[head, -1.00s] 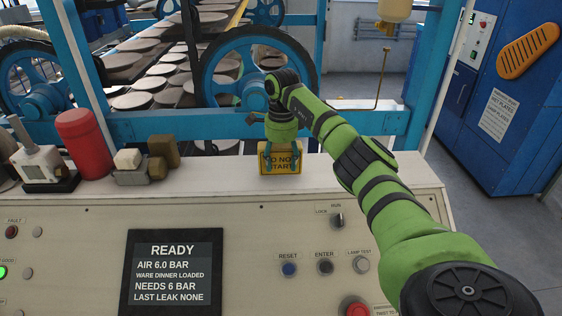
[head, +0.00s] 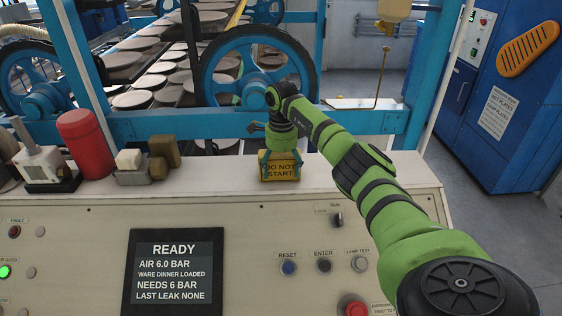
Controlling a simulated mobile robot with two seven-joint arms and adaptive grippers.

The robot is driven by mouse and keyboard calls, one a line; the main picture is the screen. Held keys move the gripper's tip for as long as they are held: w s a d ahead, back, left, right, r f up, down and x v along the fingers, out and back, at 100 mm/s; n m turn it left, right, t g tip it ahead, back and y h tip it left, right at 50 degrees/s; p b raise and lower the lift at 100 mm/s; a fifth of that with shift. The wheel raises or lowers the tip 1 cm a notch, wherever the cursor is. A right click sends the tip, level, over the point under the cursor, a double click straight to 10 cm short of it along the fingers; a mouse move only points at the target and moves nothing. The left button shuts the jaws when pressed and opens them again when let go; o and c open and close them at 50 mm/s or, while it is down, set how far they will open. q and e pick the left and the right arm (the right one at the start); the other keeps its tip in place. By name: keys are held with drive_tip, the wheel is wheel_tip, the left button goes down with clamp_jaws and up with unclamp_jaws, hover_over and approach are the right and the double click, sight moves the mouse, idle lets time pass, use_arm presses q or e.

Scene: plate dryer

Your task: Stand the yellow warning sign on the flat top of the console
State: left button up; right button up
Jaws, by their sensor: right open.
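The yellow warning sign (head: 280,170), lettered "DO NOT START", stands upright on the flat top of the console (head: 370,171), near its front edge. My right gripper (head: 281,165) points down over the sign from behind and above. Its teal fingers are open, one near each side of the sign, and whether they touch it I cannot tell. The back of the sign and its lower rear edge are hidden. My left gripper is not in view.
To the left on the console top are a red cylinder (head: 85,143), brown and cream blocks (head: 161,158) and a white device (head: 40,160). Blue frame bars and a large wheel (head: 258,70) rise behind. The console top right of the sign is clear.

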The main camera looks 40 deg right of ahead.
drive_tip(key=shift+r, duration=0.25)
wheel_tip(320, 180, up, 10)
drive_tip(key=b, duration=0.4)
drive_tip(key=shift+r, duration=0.2)
drive_tip(key=shift+s+r, duration=0.1)
drive_tip(key=shift+r, duration=0.6)
